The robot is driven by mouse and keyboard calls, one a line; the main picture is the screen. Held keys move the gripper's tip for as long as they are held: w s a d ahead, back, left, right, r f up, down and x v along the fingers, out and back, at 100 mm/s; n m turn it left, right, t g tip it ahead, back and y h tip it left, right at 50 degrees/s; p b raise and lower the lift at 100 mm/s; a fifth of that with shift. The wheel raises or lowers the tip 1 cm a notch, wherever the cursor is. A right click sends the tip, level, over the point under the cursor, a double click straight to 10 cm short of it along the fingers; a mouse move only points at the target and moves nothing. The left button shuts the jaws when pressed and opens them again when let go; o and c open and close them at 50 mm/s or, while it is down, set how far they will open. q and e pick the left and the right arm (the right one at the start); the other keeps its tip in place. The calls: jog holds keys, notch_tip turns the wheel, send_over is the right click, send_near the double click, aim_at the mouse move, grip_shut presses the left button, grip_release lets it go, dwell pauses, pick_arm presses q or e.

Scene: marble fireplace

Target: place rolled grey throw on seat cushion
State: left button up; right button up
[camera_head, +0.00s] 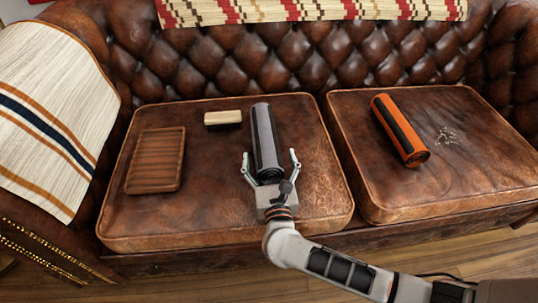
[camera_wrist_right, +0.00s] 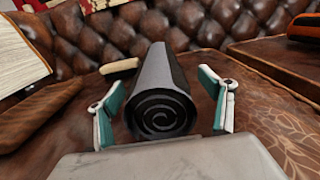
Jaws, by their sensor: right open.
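The rolled grey throw (camera_head: 265,140) lies on the left seat cushion (camera_head: 225,218) of a brown leather sofa, its long side pointing toward the backrest. In the right wrist view its spiral end (camera_wrist_right: 160,113) faces the camera. My right gripper (camera_head: 270,160) is open, with one finger on each side of the throw's near end. In the right wrist view (camera_wrist_right: 165,105) gaps show between both fingers and the roll. My left gripper is not in view.
A wooden slatted tray (camera_head: 156,160) and a cream-topped brush or block (camera_head: 223,119) lie left of the throw. An orange and dark roll (camera_head: 399,130) and pale crumbs (camera_head: 446,135) lie on the right cushion (camera_head: 455,190). A striped blanket (camera_head: 50,110) covers the left armrest.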

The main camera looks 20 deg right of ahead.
aim_at(272, 175)
jog(key=v, duration=0.3)
jog(key=p+v, duration=0.1)
jog(key=v, duration=0.1)
jog(key=shift+s+a+r, duration=0.15)
jog(key=shift+s+r, duration=0.05)
jog(key=shift+s, duration=0.2)
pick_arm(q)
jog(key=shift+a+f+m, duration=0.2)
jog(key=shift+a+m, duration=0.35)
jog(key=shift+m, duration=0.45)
pick_arm(e)
jog(key=shift+s+f, duration=0.1)
jog(key=shift+s, duration=0.2)
